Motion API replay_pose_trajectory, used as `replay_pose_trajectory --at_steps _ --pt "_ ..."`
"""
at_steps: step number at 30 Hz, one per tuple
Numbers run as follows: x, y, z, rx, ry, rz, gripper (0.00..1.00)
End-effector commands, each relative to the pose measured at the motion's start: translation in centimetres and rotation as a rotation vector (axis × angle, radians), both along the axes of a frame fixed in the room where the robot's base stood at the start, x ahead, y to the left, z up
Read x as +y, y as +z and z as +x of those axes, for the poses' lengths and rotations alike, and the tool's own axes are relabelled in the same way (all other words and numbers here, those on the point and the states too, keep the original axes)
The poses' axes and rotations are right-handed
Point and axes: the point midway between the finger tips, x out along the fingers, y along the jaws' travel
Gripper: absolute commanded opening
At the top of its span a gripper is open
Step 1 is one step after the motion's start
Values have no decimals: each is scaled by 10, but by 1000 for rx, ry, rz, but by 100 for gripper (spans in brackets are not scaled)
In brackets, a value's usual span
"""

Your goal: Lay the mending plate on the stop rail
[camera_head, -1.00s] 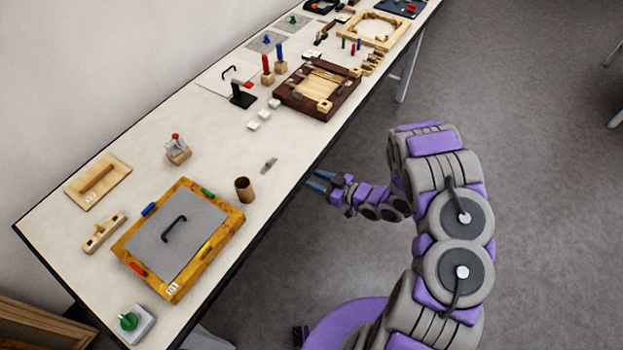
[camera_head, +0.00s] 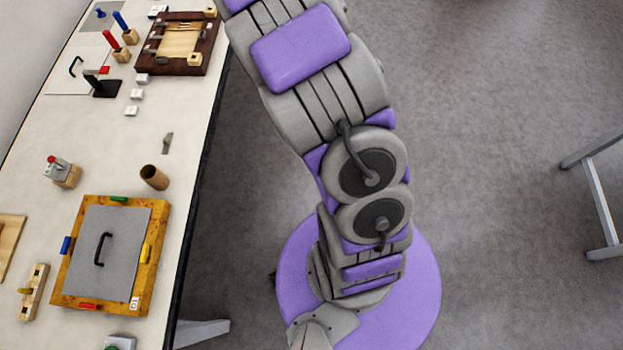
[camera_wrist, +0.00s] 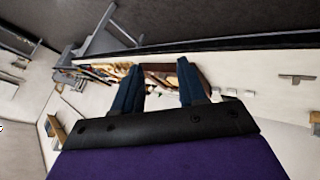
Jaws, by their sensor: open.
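A small grey metal piece (camera_head: 167,142), which looks like the mending plate, lies flat on the table above the brown cup in the head view. A thin grey piece (camera_wrist: 296,79) at the right of the wrist view may be the same one. I cannot tell for certain which thing is the stop rail; a pale wooden board (camera_head: 10,240), cut off at the left edge of the head view, may carry it. My gripper (camera_wrist: 160,66) is open, with nothing between its blue fingers. It is out of the head view, so its distance from the plate is unclear.
White blocks (camera_head: 137,94) and a dark wooden frame (camera_head: 179,69) lie farther up. Table surface around the plate is clear.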

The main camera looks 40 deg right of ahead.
Motion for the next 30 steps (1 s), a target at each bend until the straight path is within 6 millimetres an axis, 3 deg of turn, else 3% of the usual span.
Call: replay_pose_trajectory --at_steps 1,3,8,11,17,24,27,30 --pt "-5 21 -9 12 -56 -21 42" --pt "-13 42 -29 47 -142 -40 42" --pt "-15 82 -85 139 -322 -40 42" --pt "-6 100 -127 211 -417 -14 42" --pt "34 127 -217 382 -552 82 42" --pt "101 147 -333 631 -596 213 42" --pt "123 153 -371 722 -586 250 42" --pt "138 157 -396 784 -573 269 42"
